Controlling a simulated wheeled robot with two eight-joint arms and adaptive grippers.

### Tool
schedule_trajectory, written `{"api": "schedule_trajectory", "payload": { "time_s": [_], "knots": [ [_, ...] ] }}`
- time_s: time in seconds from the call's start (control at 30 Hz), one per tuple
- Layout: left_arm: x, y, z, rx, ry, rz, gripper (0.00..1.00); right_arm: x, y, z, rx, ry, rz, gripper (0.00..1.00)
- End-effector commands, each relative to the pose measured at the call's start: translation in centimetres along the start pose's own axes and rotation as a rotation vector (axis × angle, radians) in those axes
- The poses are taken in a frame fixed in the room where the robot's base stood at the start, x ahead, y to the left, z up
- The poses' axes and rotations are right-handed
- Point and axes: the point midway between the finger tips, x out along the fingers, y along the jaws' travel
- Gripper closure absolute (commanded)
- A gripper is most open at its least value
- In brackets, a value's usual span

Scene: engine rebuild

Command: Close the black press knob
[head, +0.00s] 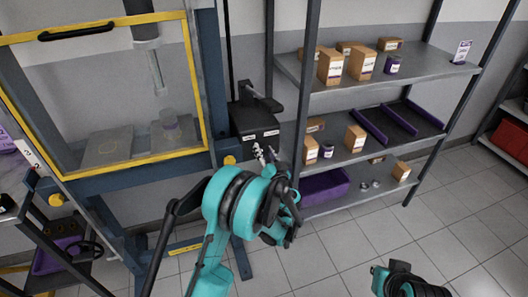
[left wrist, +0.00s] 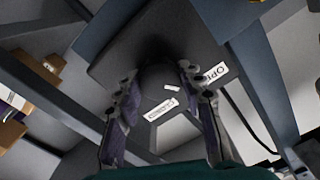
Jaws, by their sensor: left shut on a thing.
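The black press knob (left wrist: 158,80) is a dark rounded shape between the finger pads of my left gripper (left wrist: 162,100) in the left wrist view. My left gripper is shut on it. It sits on a dark control box (head: 254,121) on the right side of the press frame. A label reading OPEN (left wrist: 213,74) is right of the knob, and another white label (left wrist: 160,109) lies just below it. In the head view my left gripper (head: 268,156) is at the lower front of the box and hides the knob. My right gripper's fingers are not in view.
The blue press (head: 203,80) with a yellow-framed guard (head: 193,75) stands at the left. A grey metal shelf (head: 425,75) with small boxes stands close to the right of my left gripper. A purple bin (head: 325,186) is on its low shelf. The tiled floor (head: 450,230) at front right is clear.

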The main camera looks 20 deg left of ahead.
Motion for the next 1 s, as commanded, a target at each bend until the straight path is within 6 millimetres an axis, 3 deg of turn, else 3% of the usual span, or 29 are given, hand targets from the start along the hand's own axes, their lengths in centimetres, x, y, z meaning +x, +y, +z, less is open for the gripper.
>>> {"api": "schedule_trajectory", "payload": {
  "time_s": [0.37, 1.0],
  "knots": [
    [0.00, 0.05, 0.02, 0.188, 0.000, 0.000, 0.90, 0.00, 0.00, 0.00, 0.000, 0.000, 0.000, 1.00],
    [-0.01, 0.14, 0.08, 0.788, 0.000, 0.000, 0.90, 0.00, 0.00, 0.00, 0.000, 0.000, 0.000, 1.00]
  ]
}}
